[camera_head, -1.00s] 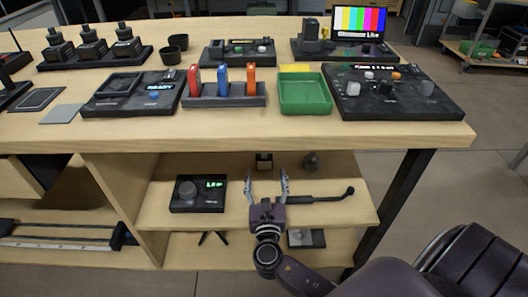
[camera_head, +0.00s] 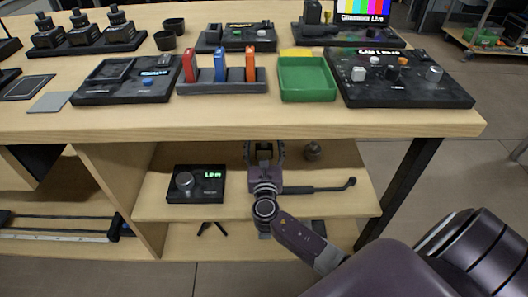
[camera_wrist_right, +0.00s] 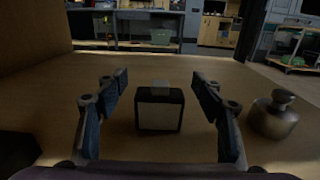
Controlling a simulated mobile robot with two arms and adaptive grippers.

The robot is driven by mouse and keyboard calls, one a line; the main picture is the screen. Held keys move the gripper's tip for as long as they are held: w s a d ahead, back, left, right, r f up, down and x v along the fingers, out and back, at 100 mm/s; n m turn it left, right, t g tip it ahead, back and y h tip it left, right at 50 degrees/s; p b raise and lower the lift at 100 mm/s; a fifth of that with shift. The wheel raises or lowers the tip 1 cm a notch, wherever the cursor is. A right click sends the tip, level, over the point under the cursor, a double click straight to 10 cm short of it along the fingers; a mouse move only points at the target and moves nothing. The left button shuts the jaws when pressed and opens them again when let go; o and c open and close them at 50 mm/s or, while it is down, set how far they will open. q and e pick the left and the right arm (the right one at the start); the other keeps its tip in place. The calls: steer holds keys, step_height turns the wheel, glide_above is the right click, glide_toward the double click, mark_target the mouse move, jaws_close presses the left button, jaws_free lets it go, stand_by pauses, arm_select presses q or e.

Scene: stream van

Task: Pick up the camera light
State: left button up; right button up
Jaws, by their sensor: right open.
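My left gripper is not in view.
A metal weight-like object (camera_wrist_right: 273,115) stands just right of my right fingers. A black box with a knob and green display (camera_head: 196,184) sits left on the shelf, and a dark rod (camera_head: 322,188) lies to the right. The tabletop (camera_head: 300,120) overhangs the shelf.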

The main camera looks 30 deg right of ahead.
steer(key=shift+c, duration=0.5)
steer(key=c, duration=1.3)
steer(key=shift+o, duration=0.2)
steer(key=shift+r, duration=0.1)
